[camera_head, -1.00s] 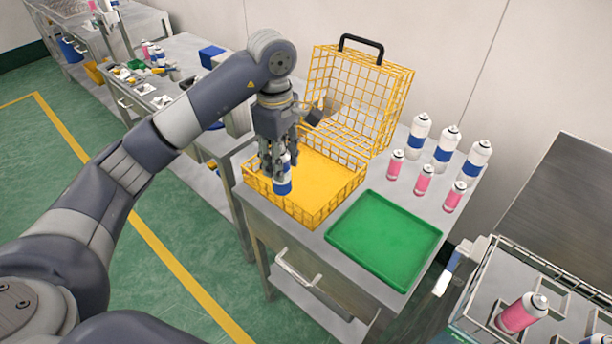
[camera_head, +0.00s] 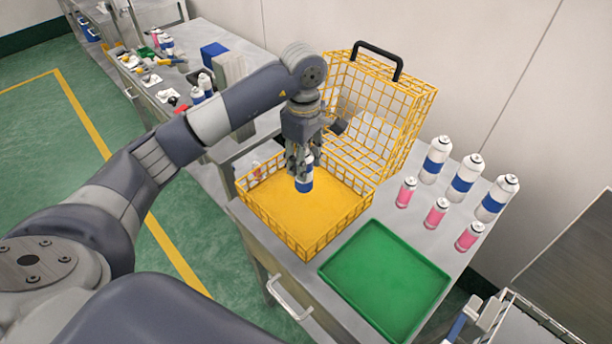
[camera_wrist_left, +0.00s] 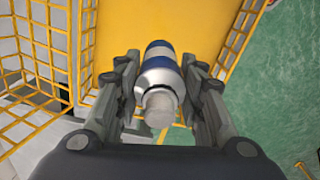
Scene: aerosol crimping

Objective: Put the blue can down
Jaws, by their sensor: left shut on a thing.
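The blue can (camera_head: 305,180), white with a blue band, hangs upright in my left gripper (camera_head: 303,162). The left gripper is shut on it. The can is over the yellow floor of the open yellow wire basket (camera_head: 312,248); I cannot tell for sure whether its base touches the floor. In the left wrist view the can (camera_wrist_left: 158,82) sits between both fingers, its silver top towards the camera. My right gripper is not clearly in view; a small grey and white part shows at the lower right.
The basket's raised lid (camera_head: 385,110) stands behind. A green tray (camera_head: 385,280) lies in front of the basket. White-and-blue cans (camera_head: 465,172) and small pink cans (camera_head: 436,213) stand at the right of the table.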

